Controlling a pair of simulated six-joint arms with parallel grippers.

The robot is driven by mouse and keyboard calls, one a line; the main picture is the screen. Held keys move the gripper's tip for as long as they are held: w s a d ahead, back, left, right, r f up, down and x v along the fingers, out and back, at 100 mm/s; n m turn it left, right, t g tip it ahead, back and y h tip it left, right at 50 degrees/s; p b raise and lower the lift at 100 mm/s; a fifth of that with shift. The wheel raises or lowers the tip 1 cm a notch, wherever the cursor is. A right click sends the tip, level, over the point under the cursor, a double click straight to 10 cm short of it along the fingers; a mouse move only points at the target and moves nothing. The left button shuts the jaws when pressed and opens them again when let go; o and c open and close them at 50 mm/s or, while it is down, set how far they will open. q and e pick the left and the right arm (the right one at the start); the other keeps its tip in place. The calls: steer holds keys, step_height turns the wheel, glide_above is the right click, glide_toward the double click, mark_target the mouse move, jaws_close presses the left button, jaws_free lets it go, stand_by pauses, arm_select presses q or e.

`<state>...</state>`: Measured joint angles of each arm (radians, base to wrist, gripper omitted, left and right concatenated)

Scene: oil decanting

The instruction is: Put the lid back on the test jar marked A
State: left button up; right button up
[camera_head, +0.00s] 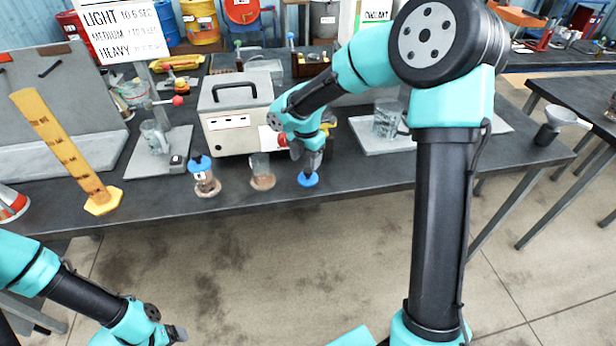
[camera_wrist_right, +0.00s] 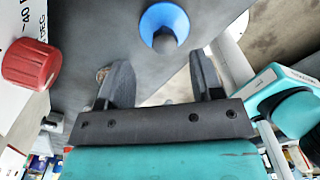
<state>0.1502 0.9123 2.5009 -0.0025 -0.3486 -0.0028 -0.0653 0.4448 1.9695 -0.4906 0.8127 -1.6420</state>
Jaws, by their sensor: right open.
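A blue lid (camera_head: 308,180) with a knob lies on the dark bench near its front edge; in the right wrist view the lid (camera_wrist_right: 165,22) is ahead of the fingers. My right gripper (camera_head: 308,163) is just above the lid, fingers apart with nothing between them; the open fingers also show in the right wrist view (camera_wrist_right: 160,80). An open glass jar (camera_head: 262,172) with brownish contents stands left of the lid; I cannot read a mark on it. Another jar (camera_head: 204,178) has a blue lid on and a white label. My left gripper (camera_head: 176,334) is low at left, away from the bench; its opening is unclear.
A white box (camera_head: 235,125) with a black handle stands behind the jars. A yellow measuring strip (camera_head: 62,145) on a hexagonal base stands at left. The bench's front edge is close to the lid.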

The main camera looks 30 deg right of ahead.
mark_target(308, 170)
steer(key=f, duration=0.5)
steer(key=shift+s+d, duration=0.2)
steer(key=c, duration=1)
steer(key=shift+r, duration=0.15)
step_height(308, 170, up, 2)
steer(key=shift+s+a+r, duration=0.15)
steer(key=shift+s+r, duration=0.1)
steer(key=shift+r, duration=0.45)
steer(key=s+a, duration=0.2)
steer(key=s, duration=0.2)
steer(key=s+a+r, duration=0.1)
steer(key=s+a, duration=0.2)
steer(key=s, duration=0.2)
steer(key=s+a, duration=0.2)
steer(key=s, duration=0.2)
steer(key=shift+s+a+r, duration=0.15)
steer(key=shift+s, duration=0.15)
